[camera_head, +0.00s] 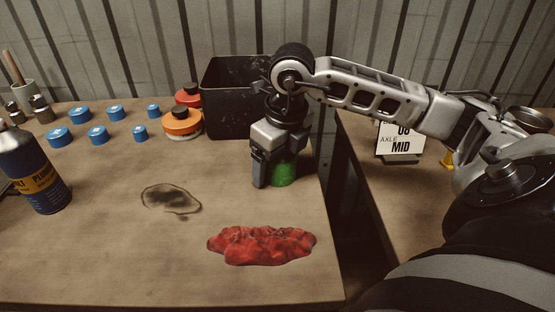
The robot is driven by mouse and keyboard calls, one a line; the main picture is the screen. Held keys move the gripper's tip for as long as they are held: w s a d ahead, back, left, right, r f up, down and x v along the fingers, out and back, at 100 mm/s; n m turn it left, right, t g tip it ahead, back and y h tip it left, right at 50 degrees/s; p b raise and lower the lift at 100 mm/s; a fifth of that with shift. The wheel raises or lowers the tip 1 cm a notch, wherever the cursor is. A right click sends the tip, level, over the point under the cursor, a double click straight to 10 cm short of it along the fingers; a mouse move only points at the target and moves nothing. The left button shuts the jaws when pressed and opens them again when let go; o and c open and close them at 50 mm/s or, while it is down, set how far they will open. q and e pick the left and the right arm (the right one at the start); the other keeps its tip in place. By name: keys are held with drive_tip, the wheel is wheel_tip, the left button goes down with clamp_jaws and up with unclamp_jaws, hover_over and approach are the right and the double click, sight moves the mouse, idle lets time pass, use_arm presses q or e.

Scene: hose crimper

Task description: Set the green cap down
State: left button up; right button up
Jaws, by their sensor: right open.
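The green cap (284,172) stands on the wooden table near its right edge, in front of the black bin. My right gripper (272,180) points down over it, with one finger on the cap's left side. The gripper is open, and its body hides the top and part of the left of the cap. Whether a finger touches the cap cannot be told. My left gripper is not in view.
A red rag (262,245) lies in front of the cap. A black bin (225,95) stands behind it. Orange (182,124) and red (188,95) containers, several blue caps (98,135) and a blue bottle (32,170) are at left. A gap separates the second table (400,190).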

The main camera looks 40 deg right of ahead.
sight(285, 157)
wheel_tip(285, 157, up, 12)
drive_tip(key=s+p, duration=0.1)
drive_tip(key=shift+s, duration=0.4)
drive_tip(key=shift+d, duration=0.1)
idle(0.4)
